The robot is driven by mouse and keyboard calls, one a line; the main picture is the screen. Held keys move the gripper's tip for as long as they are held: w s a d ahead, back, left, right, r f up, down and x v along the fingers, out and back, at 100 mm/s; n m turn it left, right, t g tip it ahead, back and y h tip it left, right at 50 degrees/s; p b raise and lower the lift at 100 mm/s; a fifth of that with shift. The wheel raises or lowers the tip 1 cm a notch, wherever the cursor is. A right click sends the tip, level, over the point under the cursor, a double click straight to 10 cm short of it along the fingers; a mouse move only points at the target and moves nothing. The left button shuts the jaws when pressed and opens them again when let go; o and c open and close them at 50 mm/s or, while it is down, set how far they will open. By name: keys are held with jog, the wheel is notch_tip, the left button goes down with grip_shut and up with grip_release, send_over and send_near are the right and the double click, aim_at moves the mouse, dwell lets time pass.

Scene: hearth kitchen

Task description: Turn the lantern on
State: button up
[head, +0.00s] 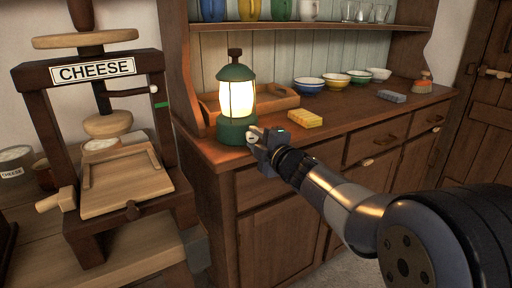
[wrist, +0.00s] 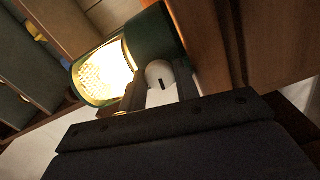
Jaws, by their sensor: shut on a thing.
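The green lantern (head: 236,100) stands upright on the left end of the wooden dresser's counter, and its glass glows bright yellow-white. My gripper (head: 254,136) is at the lantern's base on its right front side. In the wrist view the lantern (wrist: 150,35) lies across the top with its lit glass at the left. There my gripper (wrist: 160,90) is shut on a pale round knob (wrist: 158,73) with a dark slot, at the lantern's base. The fingers partly hide the knob.
A wooden tray (head: 284,99) is behind the lantern. A yellow sponge-like block (head: 305,119) lies to the right, with several bowls (head: 309,85) farther back. A cheese press (head: 125,185) stands close on the left. The counter's front edge runs below my gripper.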

jog(key=shift+n+b, duration=0.55)
jog(key=shift+n, duration=0.45)
jog(key=o, duration=0.9)
jog(key=shift+o, duration=0.4)
jog(key=shift+f, duration=0.1)
jog(key=shift+f, duration=0.15)
